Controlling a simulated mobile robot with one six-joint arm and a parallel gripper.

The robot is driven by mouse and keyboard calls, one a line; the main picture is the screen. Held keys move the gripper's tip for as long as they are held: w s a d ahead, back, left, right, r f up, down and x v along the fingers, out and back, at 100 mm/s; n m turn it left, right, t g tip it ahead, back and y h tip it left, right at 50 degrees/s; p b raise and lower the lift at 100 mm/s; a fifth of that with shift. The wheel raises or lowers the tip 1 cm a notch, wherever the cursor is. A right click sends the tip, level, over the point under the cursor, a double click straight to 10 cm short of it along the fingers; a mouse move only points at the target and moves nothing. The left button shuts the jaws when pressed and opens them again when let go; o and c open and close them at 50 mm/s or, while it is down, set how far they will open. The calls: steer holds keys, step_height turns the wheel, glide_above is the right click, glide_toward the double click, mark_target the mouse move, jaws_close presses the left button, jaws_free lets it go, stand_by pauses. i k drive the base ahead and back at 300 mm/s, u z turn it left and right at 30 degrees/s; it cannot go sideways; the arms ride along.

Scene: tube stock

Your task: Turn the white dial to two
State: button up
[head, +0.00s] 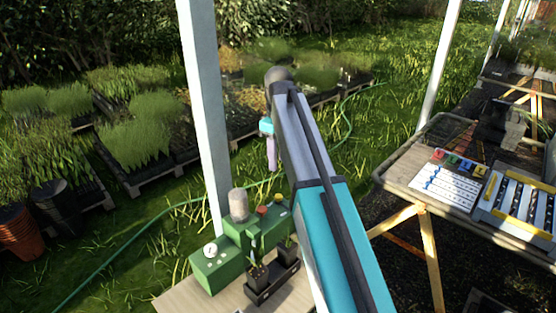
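The white dial (210,250) sits on the left part of a green box-like unit (215,268), on the wooden bench at the lower middle of the head view. It is small here, and I cannot read its pointer or any numbers. My arm runs up from the bottom edge, right of the unit, to a dark joint near the top middle. Small turquoise and lilac parts show just left of the arm. I cannot make out my gripper's fingers; they seem hidden behind the arm.
A black tray (273,283) with small potted plants stands in front. A white post (205,110) rises behind. Another table (405,172) stands at right.

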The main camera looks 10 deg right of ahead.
mark_target(211, 249)
steer(key=u, duration=0.05)
steer(key=k, duration=1)
steer(key=z, duration=0.05)
